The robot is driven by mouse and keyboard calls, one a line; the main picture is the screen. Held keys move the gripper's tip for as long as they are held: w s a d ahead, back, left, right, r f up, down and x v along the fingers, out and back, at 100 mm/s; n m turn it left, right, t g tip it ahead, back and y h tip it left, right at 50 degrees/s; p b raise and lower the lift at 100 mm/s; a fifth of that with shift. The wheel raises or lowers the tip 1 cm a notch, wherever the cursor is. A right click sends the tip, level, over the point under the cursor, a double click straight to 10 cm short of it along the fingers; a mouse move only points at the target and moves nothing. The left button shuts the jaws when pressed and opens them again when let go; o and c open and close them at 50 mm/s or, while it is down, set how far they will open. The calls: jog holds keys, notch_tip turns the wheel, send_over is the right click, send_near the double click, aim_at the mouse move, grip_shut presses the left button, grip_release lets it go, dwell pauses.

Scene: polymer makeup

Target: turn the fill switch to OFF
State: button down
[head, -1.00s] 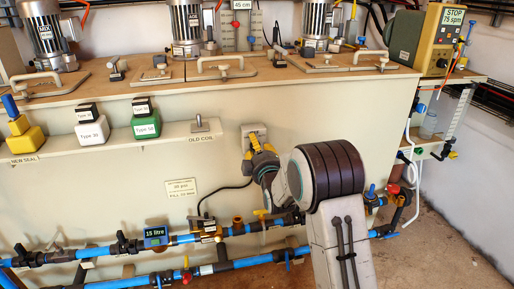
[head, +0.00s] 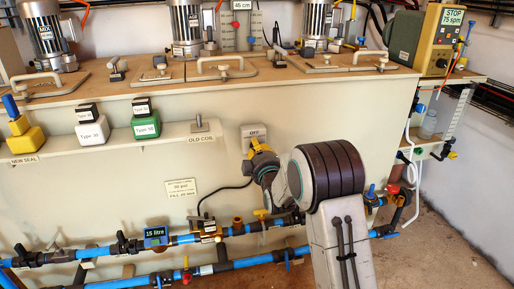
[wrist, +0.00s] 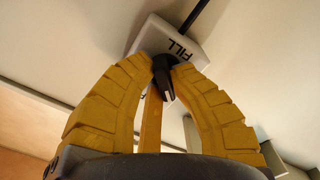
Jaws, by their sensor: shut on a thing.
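The fill switch is a pale box (head: 247,131) on the front wall of the big cream tank. An "OFF" label shows at its top in the head view. In the wrist view the box (wrist: 190,42) bears the word "FILL", with a black knob (wrist: 164,78) on it. My gripper (head: 256,145) has yellow fingers and is at the switch. In the wrist view my gripper (wrist: 164,64) is shut on the black knob, one fingertip on each side. In the head view the fingers hide the knob.
A shelf (head: 120,147) with yellow, white and green blocks is left of the switch. Blue pipes (head: 180,239) with valves run below it. A black cable (head: 222,190) hangs beneath the switch. The wall right of my arm is clear.

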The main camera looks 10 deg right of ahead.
jog(key=shift+r, duration=0.1)
jog(key=m, duration=0.4)
jog(key=shift+m, duration=0.4)
jog(key=m, duration=0.4)
jog(key=shift+m, duration=0.3)
jog(key=c, duration=1.1)
grip_release()
jog(key=shift+w+f, duration=0.1)
jog(key=shift+f, duration=0.15)
